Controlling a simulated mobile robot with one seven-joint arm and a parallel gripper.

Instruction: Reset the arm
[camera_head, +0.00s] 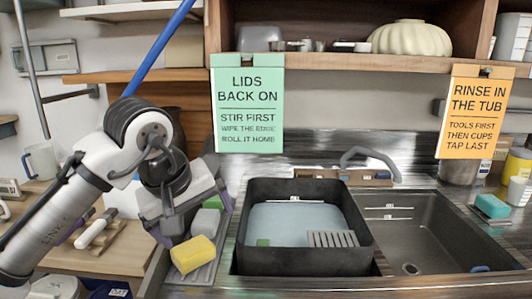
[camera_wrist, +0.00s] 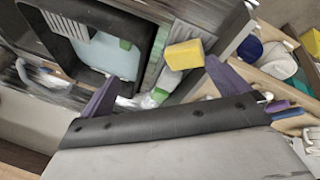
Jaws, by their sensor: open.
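My gripper (camera_head: 192,222) is at the left of the sink area in the head view, raised above the counter beside the black tub. In the wrist view my gripper (camera_wrist: 158,88) shows its two purple fingers spread wide apart, with nothing between them held. A yellow sponge (camera_head: 193,254) lies on a grey ledge just below the gripper; it also shows in the wrist view (camera_wrist: 184,54), beyond the fingers and apart from them.
A black tub (camera_head: 365,262) with pale blue water stands in the left of the sink; the right basin (camera_head: 425,235) is open and empty-looking. A wooden counter (camera_head: 65,262) with tools lies left. A green sign (camera_head: 247,105) and an orange sign (camera_head: 472,112) hang from the shelf.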

